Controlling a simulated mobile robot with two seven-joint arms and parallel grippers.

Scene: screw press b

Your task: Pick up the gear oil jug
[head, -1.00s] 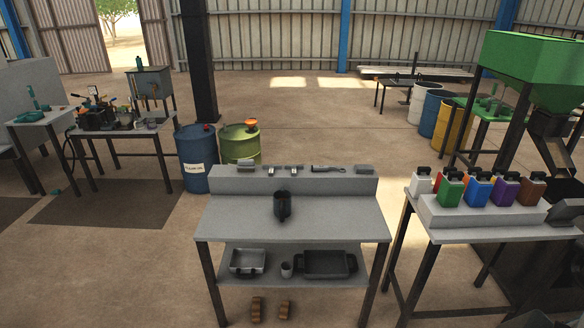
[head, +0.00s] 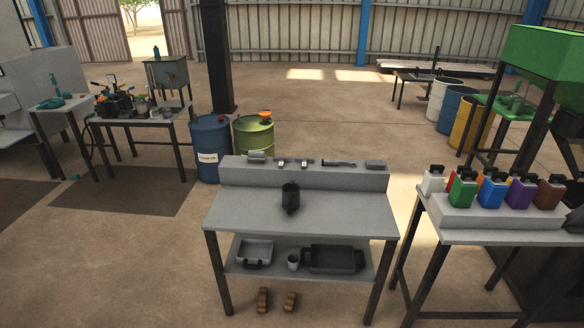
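Several small jugs with dark caps stand in a cluster on a grey raised block on the right-hand table: a white jug (head: 433,182), a green jug (head: 462,190), a blue jug (head: 491,191), a purple jug (head: 519,193) and a brown jug (head: 550,193). Red and other jugs stand partly hidden behind them. I cannot read any labels, so I cannot tell which is the gear oil jug. Neither of my grippers shows in the head view.
Blue (head: 206,150) and olive (head: 252,136) drums stand behind the workbench.

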